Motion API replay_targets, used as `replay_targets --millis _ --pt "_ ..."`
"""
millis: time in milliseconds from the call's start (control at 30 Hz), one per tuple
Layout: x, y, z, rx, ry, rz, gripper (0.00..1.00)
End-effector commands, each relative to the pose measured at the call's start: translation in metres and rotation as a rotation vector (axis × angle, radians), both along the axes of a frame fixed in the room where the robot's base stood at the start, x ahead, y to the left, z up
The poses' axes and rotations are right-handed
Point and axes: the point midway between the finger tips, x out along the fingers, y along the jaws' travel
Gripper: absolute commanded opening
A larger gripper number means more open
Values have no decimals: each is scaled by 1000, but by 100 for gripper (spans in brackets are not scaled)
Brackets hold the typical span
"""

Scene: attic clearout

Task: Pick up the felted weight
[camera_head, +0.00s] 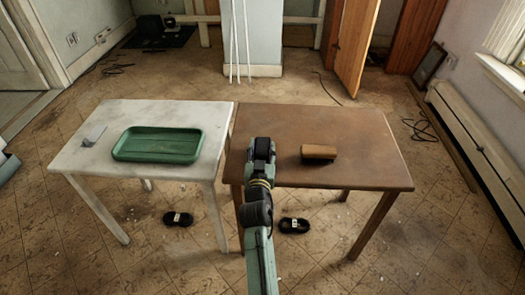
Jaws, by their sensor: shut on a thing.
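My gripper (262,152) is over the left part of the brown table (360,120), seen from behind and above. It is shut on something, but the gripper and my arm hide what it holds. I cannot make out the felted weight for certain. A tan-brown, rounded block (318,152) lies on the brown table to the right of my gripper, apart from it. A small grey wedge-shaped thing (94,136) lies on the white table (150,110), left of the tray.
A green, shallow tray (158,157) sits on the white table and looks empty. The two tables stand close side by side. Dark things (177,219) (294,225) lie on the floor below them. The back and right of the brown table are clear.

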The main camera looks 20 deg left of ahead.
Motion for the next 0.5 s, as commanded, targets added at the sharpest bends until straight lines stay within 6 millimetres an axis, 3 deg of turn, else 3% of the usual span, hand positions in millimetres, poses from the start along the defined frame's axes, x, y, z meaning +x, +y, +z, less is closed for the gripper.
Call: replay_targets --millis 267,500 --pt "0 0 0 0 0 0 1" --pt "0 0 0 0 0 0 0"
